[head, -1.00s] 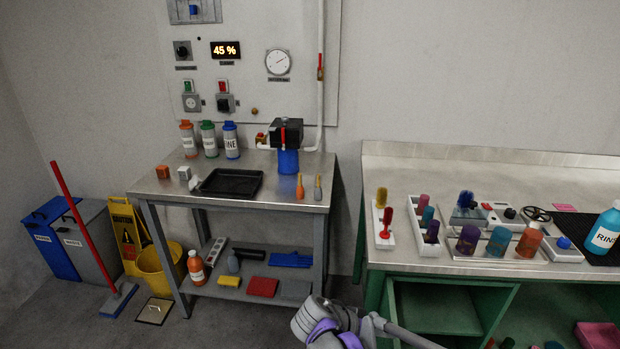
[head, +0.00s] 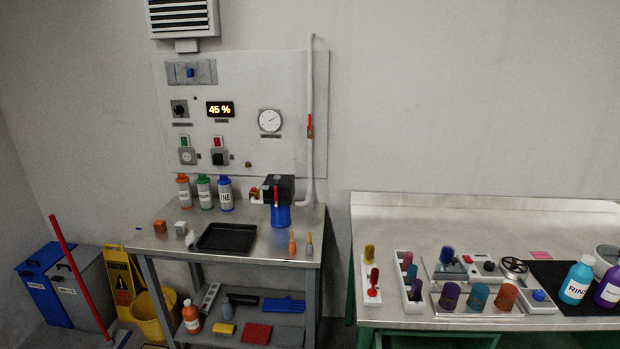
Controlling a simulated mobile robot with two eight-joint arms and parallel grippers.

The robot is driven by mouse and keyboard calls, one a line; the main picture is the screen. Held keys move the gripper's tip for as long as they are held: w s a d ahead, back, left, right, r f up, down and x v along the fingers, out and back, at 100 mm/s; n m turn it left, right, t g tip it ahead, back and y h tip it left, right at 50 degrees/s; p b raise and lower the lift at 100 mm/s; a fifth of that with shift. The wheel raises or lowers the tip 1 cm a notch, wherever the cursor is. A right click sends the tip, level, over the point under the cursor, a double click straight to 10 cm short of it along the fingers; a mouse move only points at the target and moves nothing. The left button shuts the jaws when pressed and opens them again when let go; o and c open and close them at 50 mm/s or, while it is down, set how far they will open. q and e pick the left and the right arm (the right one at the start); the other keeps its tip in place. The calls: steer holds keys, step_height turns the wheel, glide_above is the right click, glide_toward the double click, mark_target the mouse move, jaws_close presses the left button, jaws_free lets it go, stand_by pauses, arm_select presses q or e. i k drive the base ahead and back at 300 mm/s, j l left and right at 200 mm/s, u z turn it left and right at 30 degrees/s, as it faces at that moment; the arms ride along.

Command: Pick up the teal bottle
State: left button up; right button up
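The teal bottle (head: 576,282) stands upright on the right-hand bench (head: 420,232), near the right edge of the head view. It has a white label whose visible letters read "RIN". It stands on a black ribbed mat (head: 548,272), just left of a purple bottle (head: 608,288). Neither of my grippers is in view.
Left of the teal bottle are a small white box with a blue knob (head: 539,296), several coloured cups such as an orange one (head: 506,295), and white racks (head: 371,285). A grey round container (head: 605,258) stands behind it. The bench's back left is clear.

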mark_target(576, 283)
steer(key=k+z, duration=0.15)
steer(key=z, duration=0.2)
steer(key=k+z, duration=0.2)
steer(key=z, duration=0.2)
